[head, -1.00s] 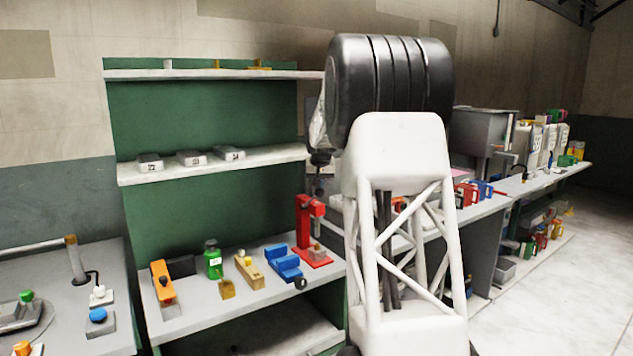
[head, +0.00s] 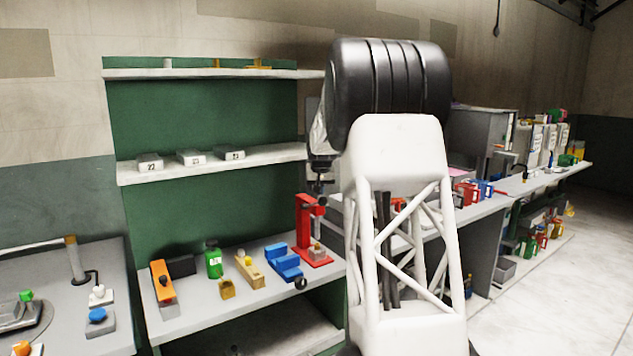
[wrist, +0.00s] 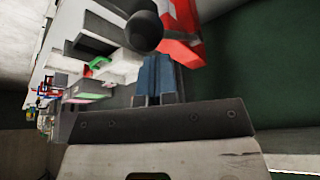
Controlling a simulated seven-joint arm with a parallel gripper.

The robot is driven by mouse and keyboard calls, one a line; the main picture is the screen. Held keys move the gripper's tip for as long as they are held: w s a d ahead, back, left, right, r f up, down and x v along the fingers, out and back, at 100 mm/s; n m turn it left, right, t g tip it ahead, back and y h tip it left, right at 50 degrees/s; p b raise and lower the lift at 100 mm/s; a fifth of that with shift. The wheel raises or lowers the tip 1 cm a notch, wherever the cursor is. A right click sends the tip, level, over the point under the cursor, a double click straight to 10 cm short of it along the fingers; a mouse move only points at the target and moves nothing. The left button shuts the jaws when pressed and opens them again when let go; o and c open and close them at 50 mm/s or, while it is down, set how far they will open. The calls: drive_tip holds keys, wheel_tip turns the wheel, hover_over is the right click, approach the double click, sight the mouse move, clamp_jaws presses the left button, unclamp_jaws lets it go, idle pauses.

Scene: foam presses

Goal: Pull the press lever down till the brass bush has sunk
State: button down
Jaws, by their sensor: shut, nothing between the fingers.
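The red press (head: 303,225) stands at the right end of the bench in front of the green back panel. A small brownish piece (head: 316,251) sits low in it; I cannot make out the brass bush or how deep it sits. In the wrist view, a black round knob (wrist: 144,32), apparently the lever's end, shows beside the press's red body (wrist: 185,50). My gripper (wrist: 157,60) is shut and empty, its fingertips close to the knob; contact cannot be told. In the head view my gripper (head: 319,188) is small and dark, just above the press.
A shelf (head: 215,165) with grey numbered boxes is above. My arm hides part of the bench to the right.

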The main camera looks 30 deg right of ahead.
sight(324, 198)
drive_tip(key=shift+s+f, duration=1.05)
drive_tip(key=shift+s, duration=0.3)
idle(0.5)
drive_tip(key=shift+s+f, duration=0.15)
drive_tip(key=shift+f, duration=1)
drive_tip(key=shift+s+f, duration=0.1)
drive_tip(key=shift+f, duration=1.05)
idle(1.3)
